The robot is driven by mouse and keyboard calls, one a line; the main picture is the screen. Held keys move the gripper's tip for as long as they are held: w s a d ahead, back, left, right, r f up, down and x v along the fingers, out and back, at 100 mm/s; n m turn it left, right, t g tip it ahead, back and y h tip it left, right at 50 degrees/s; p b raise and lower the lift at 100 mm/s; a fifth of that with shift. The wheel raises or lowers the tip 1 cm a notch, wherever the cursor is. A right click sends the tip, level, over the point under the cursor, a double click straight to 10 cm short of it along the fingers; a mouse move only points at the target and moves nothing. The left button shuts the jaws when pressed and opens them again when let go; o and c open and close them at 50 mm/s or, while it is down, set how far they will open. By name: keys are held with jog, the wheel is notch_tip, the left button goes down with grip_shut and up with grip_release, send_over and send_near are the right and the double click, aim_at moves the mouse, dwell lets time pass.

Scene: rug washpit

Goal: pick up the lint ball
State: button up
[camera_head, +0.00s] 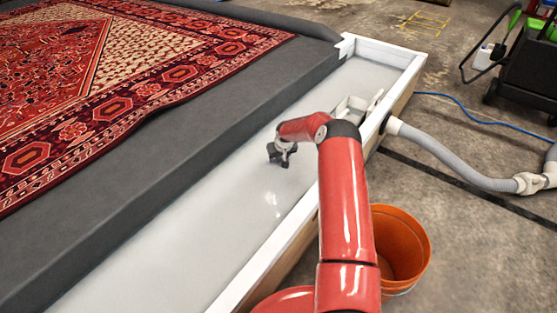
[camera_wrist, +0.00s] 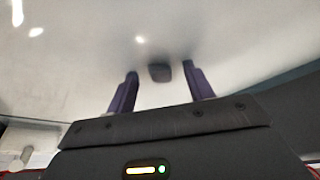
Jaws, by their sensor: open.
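The lint ball (camera_wrist: 159,72) is a small dark grey lump on the pale floor of the trough in the wrist view. It lies between the lines of my two fingers, near the level of their tips. My gripper (camera_wrist: 160,69) is open, with a finger to each side of the lump and a gap on both sides. I cannot tell the height of the fingertips over the floor. In the head view my gripper (camera_head: 278,157) hangs low over the trough, and I cannot make out the lint ball there.
The white-walled trough (camera_head: 400,55) runs diagonally, with a dark grey ledge (camera_head: 190,140) and a red patterned rug (camera_head: 100,75) to its left. An orange bucket (camera_head: 405,245) and grey hose (camera_head: 450,160) are outside right.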

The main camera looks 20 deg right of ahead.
jog(key=c, duration=1.1)
grip_shut()
jog(key=shift+r, duration=0.15)
